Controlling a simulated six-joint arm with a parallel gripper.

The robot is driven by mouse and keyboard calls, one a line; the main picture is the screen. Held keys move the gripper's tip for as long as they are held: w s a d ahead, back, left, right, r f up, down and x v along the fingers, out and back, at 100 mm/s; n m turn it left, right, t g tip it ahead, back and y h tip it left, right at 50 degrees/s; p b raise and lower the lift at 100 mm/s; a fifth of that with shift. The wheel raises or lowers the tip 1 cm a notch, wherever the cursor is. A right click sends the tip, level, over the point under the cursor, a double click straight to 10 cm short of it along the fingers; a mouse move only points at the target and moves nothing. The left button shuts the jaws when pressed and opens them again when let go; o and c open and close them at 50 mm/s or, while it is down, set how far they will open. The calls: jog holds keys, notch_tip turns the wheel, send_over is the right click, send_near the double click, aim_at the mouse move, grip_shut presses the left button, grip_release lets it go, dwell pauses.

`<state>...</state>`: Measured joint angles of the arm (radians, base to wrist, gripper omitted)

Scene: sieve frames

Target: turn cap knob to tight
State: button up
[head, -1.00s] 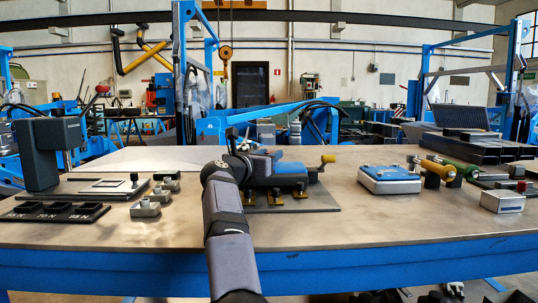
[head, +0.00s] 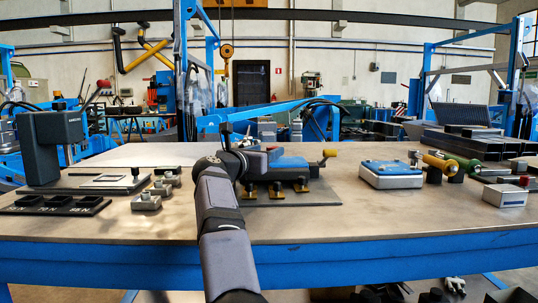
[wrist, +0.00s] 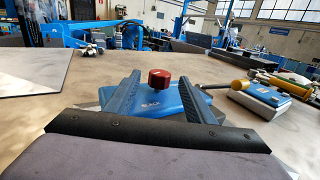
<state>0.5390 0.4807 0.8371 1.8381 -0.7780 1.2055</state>
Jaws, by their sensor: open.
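A red ribbed cap knob (wrist: 160,78) stands on top of a blue body marked BLACK (wrist: 152,106) in the wrist view. My gripper (wrist: 160,73) is open. Its two dark blue fingers reach forward to the left and right of the knob, with a visible gap on each side. I cannot tell the height of the fingertips against the knob. In the head view the blue-topped device (head: 292,162) sits on a dark plate at the middle of the table, and my arm hides its left part.
A yellow-handled crank (head: 329,154) sticks out at the device's right. A blue-and-white box (head: 391,174) and a red-buttoned box (head: 505,195) stand further right. Small grey blocks (head: 146,201) and a black tray (head: 55,205) lie left. The front table strip is clear.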

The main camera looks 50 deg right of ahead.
jog(key=shift+b+v, duration=0.5)
jog(key=shift+v, duration=1.75)
